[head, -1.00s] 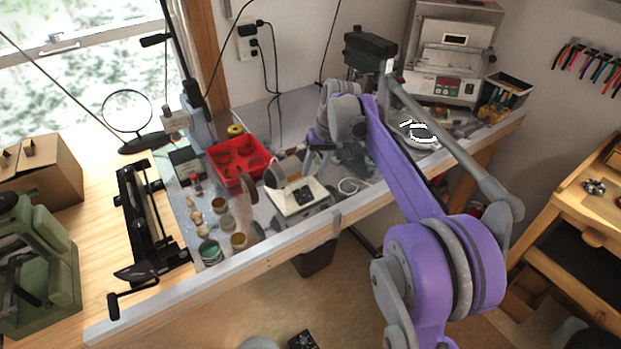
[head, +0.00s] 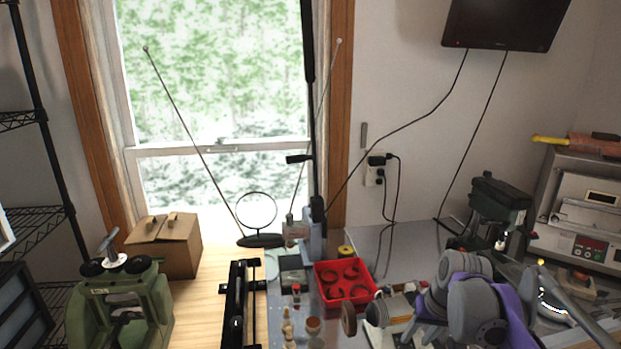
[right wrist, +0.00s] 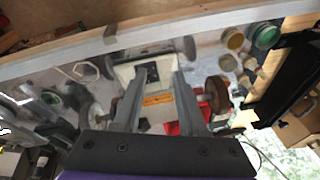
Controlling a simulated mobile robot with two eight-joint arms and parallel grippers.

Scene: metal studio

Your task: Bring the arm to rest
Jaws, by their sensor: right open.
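My right arm comes in at the lower right of the head view, purple and grey, partly cut off by the bottom edge. My right gripper (head: 425,312) is over the workbench beside the bench grinder (head: 398,306) and partly hidden by its own wrist. In the right wrist view, the two grey fingers (right wrist: 157,82) are apart with nothing held between them. The grinder's pale base (right wrist: 150,72) lies beyond them, with wheels on both sides. I cannot tell the exact gap to the grinder. My left gripper is not in view.
A red tray (head: 343,306) and small jars are left of the grinder. A green drill press (head: 500,205) and a grey kiln (head: 590,210) stand to the right. A cardboard box (head: 165,245) and a green machine (head: 120,310) stand at left. A monitor (head: 505,22) hangs above.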

